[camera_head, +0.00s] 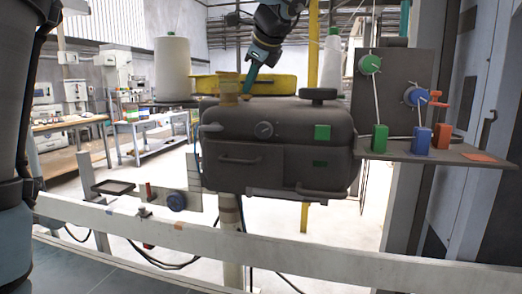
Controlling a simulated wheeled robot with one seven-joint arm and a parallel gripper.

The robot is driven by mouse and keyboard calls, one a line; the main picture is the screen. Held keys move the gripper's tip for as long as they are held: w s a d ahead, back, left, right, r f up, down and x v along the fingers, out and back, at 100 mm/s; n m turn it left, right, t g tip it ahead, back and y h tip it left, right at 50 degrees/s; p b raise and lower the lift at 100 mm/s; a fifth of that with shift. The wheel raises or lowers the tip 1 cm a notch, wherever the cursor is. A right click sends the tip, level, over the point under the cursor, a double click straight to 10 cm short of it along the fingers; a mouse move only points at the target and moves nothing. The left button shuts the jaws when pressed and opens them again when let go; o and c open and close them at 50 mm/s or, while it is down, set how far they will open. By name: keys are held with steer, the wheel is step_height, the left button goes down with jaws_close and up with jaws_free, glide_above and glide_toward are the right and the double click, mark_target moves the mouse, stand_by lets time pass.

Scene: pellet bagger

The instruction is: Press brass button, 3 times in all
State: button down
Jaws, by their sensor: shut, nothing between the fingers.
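The brass button (229,86) is a short gold-coloured cylinder with a wider cap. It stands on the top left of a dark grey machine housing (280,120). My gripper (246,84) reaches down from the top of the picture, with narrow teal fingers held together and nothing in them. Its tips are just right of the brass button, at about the height of its cap. I cannot tell from this one view whether they touch it or are nearer or farther than it. The button's full travel cannot be judged.
A dark knob (318,95) stands on the housing's right, with a green square (322,132) on its front. A yellow tray-like part (272,84) lies behind. A panel with coloured blocks (421,140) is at right. A white rail (230,245) crosses in front.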

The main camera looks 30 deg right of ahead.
steer(key=shift+f, duration=0.2)
steer(key=shift+r, duration=0.15)
steer(key=shift+r+p, duration=0.8)
steer(key=shift+p, duration=0.15)
step_height(320, 180, up, 6)
steer(key=p, duration=0.6)
stand_by(0.6)
